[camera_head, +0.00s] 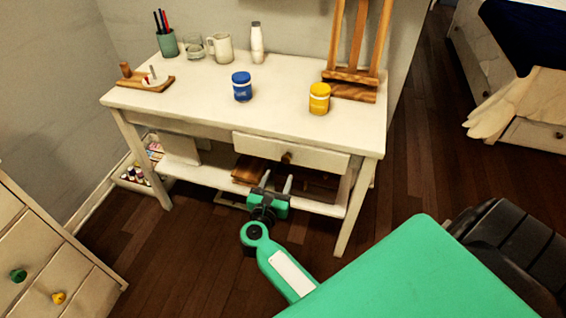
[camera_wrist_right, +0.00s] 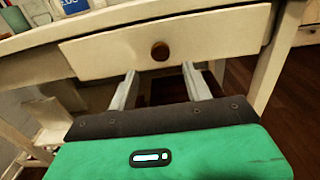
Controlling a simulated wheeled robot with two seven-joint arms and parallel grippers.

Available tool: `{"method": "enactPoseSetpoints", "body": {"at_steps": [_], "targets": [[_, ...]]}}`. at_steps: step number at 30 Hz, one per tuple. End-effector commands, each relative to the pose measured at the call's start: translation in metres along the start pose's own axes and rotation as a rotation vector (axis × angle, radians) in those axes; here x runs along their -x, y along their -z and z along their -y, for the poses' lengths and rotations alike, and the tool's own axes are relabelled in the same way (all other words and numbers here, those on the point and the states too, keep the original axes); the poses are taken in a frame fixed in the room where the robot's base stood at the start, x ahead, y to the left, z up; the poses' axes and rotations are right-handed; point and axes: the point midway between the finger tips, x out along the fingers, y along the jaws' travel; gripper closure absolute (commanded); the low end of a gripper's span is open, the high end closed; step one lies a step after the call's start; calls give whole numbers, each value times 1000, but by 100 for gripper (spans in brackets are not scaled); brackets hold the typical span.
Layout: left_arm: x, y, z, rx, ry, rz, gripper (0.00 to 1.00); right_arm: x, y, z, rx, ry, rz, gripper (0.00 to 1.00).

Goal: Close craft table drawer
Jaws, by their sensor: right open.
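The white craft table (camera_head: 190,90) stands in the middle of the head view. Its drawer (camera_head: 315,160) is under the right half of the top, with a round brown knob (camera_head: 286,157). The drawer front seems to stand slightly proud of the apron; how far is hard to tell. In the right wrist view, the drawer front (camera_wrist_right: 110,55) and knob (camera_wrist_right: 160,51) face the camera. My right gripper (camera_head: 277,181) is open and empty, just below and in front of the knob. Its fingers (camera_wrist_right: 159,75) point towards the drawer's lower edge, apart from the knob. My left gripper is not in view.
On the tabletop stand a blue jar (camera_head: 242,87), a yellow jar (camera_head: 319,98), a white bottle (camera_head: 257,43), a pitcher (camera_head: 221,48) and a wooden easel (camera_head: 350,75). A low shelf (camera_head: 205,175) lies under the drawer.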

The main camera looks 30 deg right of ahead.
Motion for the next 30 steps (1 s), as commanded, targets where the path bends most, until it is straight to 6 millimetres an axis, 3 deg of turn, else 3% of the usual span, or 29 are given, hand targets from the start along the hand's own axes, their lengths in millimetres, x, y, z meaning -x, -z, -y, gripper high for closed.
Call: {"method": "enactPoseSetpoints", "body": {"at_steps": [3,10,23,30], "targets": [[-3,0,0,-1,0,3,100,-27,-2,0,2,1,5,50],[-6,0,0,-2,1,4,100,-62,-1,0,2,-1,3,50],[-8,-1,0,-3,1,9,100,-72,0,0,1,0,1,50],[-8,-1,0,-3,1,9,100,-72,0,0,2,0,1,93]]}}
